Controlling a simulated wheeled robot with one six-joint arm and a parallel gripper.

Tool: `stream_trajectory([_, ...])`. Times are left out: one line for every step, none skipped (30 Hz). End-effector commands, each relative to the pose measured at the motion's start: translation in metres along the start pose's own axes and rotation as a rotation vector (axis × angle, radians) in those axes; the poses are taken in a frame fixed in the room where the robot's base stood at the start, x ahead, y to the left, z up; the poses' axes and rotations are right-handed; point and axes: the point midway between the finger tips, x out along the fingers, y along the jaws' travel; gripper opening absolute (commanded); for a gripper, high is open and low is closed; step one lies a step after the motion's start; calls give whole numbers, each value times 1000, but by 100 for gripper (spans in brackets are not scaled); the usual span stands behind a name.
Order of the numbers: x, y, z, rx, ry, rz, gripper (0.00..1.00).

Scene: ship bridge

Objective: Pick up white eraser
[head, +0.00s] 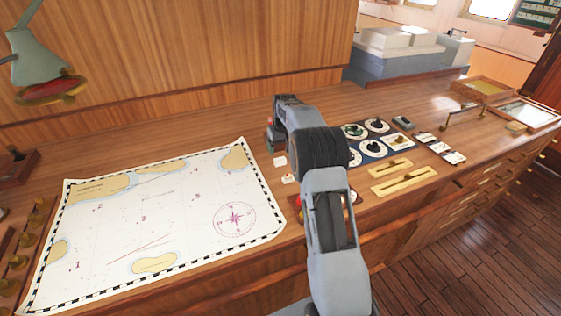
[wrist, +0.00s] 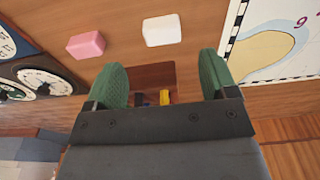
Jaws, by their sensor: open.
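The white eraser (wrist: 162,30) is a small rounded block lying on the wooden desk, at the top middle of the wrist view. A similar pink eraser (wrist: 86,45) lies to its left, apart from it. My gripper (wrist: 162,76) has two green fingers spread apart with nothing held between them. The white eraser appears just beyond the fingertips, between their lines, and is not touched. In the head view two small light blocks lie right of the chart; I cannot tell surely which is white. My arm hides much of the gripper there.
A large chart (head: 150,215) covers the desk at left. A dial panel (head: 375,140) and brass sliders (head: 405,181) stand right of my arm. A dark brown recess or tray (wrist: 165,77) with yellow and blue items shows between the fingers. Bare wood surrounds the erasers.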

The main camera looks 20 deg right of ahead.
Motion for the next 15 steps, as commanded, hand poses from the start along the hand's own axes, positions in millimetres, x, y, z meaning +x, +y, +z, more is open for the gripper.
stream_trajectory([4,0,0,0,-1,0,79])
stream_trajectory([6,0,0,0,-1,0,79])
stream_trajectory([8,0,0,0,-1,0,79])
stream_trajectory([10,0,0,0,0,0,79])
stream_trajectory([11,0,0,0,0,0,79])
stream_trajectory([12,0,0,0,0,0,79])
stream_trajectory([14,-1,0,0,0,0,79])
stream_trajectory([16,-1,0,-1,-1,0,79])
stream_trajectory([20,-1,0,-1,-3,-1,79])
stream_trajectory([24,-2,0,-1,-3,-1,79])
stream_trajectory([28,-2,0,-1,-2,-1,79])
stream_trajectory([33,-3,0,-1,-4,-1,79])
stream_trajectory([37,-3,0,-1,-3,-1,79])
stream_trajectory([41,-4,0,-1,-3,-1,79])
stream_trajectory([47,-3,0,-1,-3,-1,79])
